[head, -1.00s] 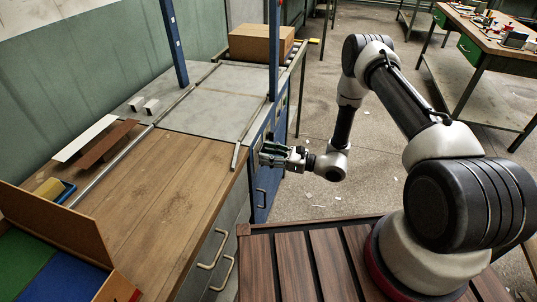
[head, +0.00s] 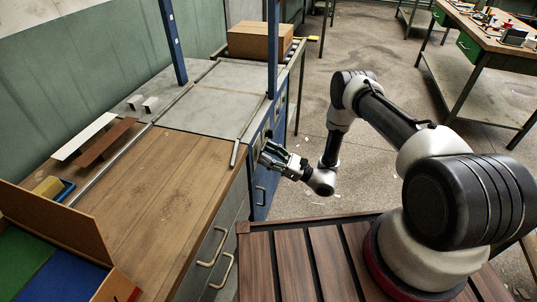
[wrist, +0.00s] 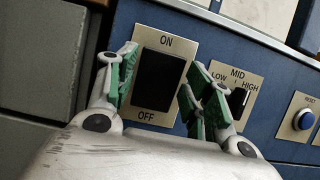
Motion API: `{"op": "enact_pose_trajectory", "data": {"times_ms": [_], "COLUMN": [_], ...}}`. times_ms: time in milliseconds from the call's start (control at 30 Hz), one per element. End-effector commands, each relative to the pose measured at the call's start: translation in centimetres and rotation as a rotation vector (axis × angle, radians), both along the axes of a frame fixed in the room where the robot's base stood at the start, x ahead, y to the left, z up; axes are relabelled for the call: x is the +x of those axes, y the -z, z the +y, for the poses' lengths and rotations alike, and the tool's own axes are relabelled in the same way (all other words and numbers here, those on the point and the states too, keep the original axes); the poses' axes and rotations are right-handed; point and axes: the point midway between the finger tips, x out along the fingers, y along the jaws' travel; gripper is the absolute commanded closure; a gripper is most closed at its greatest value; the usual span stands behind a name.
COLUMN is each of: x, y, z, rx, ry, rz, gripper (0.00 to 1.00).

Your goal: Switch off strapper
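The strapper is the blue cabinet with a grey top (head: 215,108), left of my arm in the head view. In the wrist view its on/off switch (wrist: 158,84) is a black rocker in a beige plate, with ON above and OFF below. I cannot tell which side is pressed. My gripper (wrist: 157,70) is open and empty. Its green-padded fingers appear on either side of the rocker; contact cannot be judged. The head view shows my gripper (head: 266,153) at the cabinet's front face, hiding part of the panel.
Right of the switch are a LOW-MID-HIGH dial (wrist: 238,103) and a blue reset button (wrist: 303,119). A cardboard box (head: 260,41) sits behind the strapper top. A wooden bench (head: 165,185) adjoins it in front. Open floor lies right of the cabinet.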

Motion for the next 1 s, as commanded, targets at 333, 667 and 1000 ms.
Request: {"op": "enact_pose_trajectory", "data": {"times_ms": [333, 667, 1000], "x": [0.0, -1.6, -3.9], "y": [0.0, 1.9, 4.3], "z": [0.0, -4.2, -9.5], "rx": [-0.001, -0.001, -0.001], "ry": [0.000, 0.005, 0.002], "rz": [0.000, 0.001, 0.000], "gripper": [0.34, 0.34, 0.34]}}
